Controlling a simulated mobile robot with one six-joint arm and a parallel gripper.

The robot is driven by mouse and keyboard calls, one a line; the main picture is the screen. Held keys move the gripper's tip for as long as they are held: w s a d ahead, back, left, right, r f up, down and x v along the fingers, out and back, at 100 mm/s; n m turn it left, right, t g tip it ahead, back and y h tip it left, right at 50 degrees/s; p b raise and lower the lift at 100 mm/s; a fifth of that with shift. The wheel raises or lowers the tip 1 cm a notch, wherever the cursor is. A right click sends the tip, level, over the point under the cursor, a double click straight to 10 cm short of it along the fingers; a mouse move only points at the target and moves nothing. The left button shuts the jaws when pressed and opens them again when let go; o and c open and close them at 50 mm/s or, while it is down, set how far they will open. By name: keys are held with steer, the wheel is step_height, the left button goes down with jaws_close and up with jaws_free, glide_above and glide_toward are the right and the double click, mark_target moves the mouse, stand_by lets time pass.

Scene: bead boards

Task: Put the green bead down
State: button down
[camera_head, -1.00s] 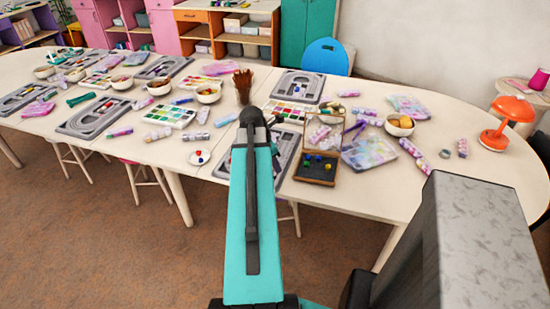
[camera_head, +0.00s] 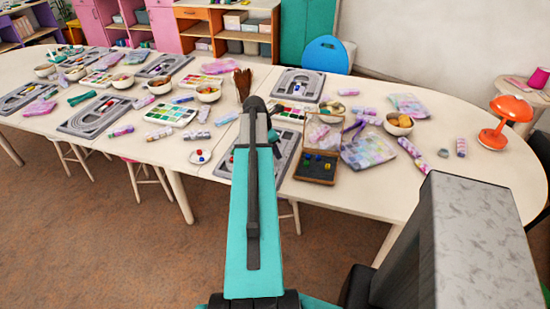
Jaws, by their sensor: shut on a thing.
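My teal arm reaches forward over the near edge of the table, and its dark far end covers part of a grey bead board (camera_head: 284,158). My gripper is hidden behind the arm, so its jaws and anything in them do not show. I cannot make out a green bead for certain. An open wooden box (camera_head: 299,173) with a dark inside stands just right of the board. It holds several small beads, blue and yellowish ones among them. A small blue spot shows on the board beside the arm's end.
A white dish (camera_head: 200,157) with small beads lies left of the arm. A patterned pouch (camera_head: 368,152), a bowl (camera_head: 398,125) and an orange lamp (camera_head: 503,125) stand to the right. More bead boards, paint sets and bowls crowd the left. The table's right front is mostly clear.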

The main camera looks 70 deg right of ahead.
mark_target(277, 165)
steer(key=shift+f+p, duration=0.6)
steer(key=shift+f, duration=1.15)
steer(key=shift+f, duration=0.2)
steer(key=shift+s+a+f, duration=0.1)
steer(key=shift+a+f, duration=0.1)
steer(key=shift+f, duration=0.25)
steer(key=c, duration=1.7)
jaws_free()
steer(key=shift+a+f, duration=0.1)
steer(key=shift+f, duration=0.05)
steer(key=shift+o, duration=0.2)
step_height(277, 165, up, 2)
steer(key=b+v, duration=0.2)
steer(key=v, duration=0.9)
steer(key=shift+w+r, duration=0.2)
steer(key=shift+r, duration=0.1)
